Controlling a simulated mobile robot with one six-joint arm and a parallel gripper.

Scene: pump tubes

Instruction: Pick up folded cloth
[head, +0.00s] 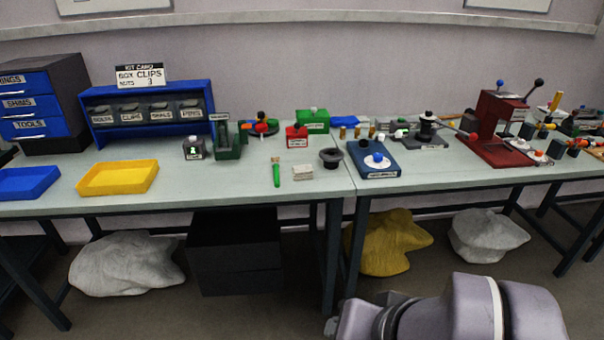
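A small pale grey folded stack (303,172), which looks like the folded cloth, lies flat near the front edge of the table, right of a green-handled brush (276,172). It is small in the head view, so its layers are hard to make out. Part of my own arm shows at the bottom right, in front of the table. My gripper's fingers are not in view.
A dark round cup (331,157) and a blue box with a white knob (372,159) stand right of the stack. A yellow tray (118,178) sits at left, a red press (497,128) at right. The tabletop (218,180) between yellow tray and brush is clear.

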